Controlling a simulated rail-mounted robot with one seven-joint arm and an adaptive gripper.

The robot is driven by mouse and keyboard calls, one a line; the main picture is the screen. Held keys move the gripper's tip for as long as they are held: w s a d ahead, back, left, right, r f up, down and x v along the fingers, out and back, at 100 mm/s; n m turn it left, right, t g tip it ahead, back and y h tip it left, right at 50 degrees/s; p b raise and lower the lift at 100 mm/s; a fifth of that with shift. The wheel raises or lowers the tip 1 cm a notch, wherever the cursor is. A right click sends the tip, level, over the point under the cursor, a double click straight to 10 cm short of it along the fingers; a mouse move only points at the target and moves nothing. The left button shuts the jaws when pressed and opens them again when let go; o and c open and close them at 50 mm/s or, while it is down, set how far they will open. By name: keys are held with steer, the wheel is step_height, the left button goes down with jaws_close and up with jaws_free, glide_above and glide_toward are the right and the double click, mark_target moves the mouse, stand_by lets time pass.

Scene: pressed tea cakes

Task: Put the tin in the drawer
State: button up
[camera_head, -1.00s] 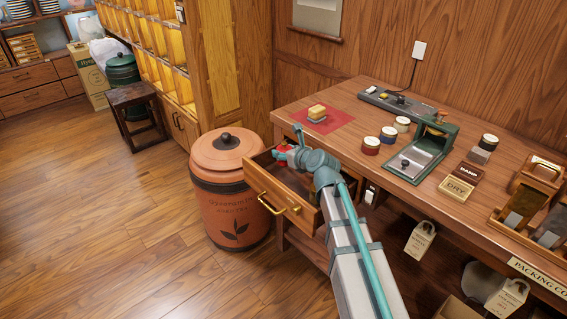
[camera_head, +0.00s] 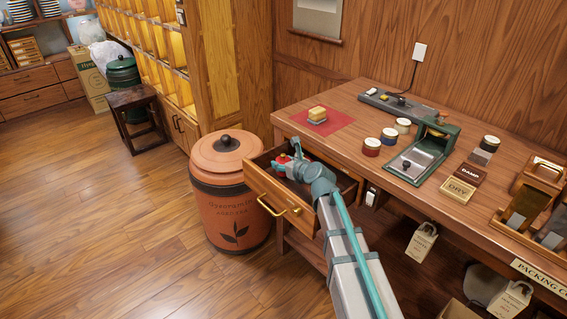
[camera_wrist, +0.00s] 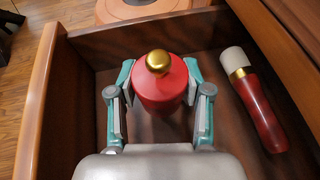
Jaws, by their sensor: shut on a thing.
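A red tin with a round gold knob on its lid (camera_wrist: 160,88) is between the two fingers of my gripper (camera_wrist: 159,98) in the wrist view. The fingers press on it from both sides. In the head view, my gripper (camera_head: 290,163) is over the open drawer (camera_head: 272,200), with a bit of the red tin (camera_head: 283,159) showing. The tin looks upright and within the drawer's walls. I cannot tell whether its base touches the drawer floor; my gripper and arm hide part of the drawer.
A red-handled object with a gold band and pale end (camera_wrist: 257,105) lies in the drawer to the right of the tin. A terracotta bin (camera_head: 229,190) stands left of the drawer. The table (camera_head: 345,140) above holds small tins and a red mat (camera_head: 338,117).

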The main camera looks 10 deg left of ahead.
steer(key=shift+f, duration=0.45)
steer(key=o, duration=1.2)
steer(key=shift+c, duration=0.2)
steer(key=shift+r, duration=0.1)
steer(key=shift+r, duration=0.2)
steer(key=v, duration=1.2)
steer(key=shift+r+p, duration=0.35)
steer(key=shift+p, duration=0.1)
steer(key=shift+d, duration=0.1)
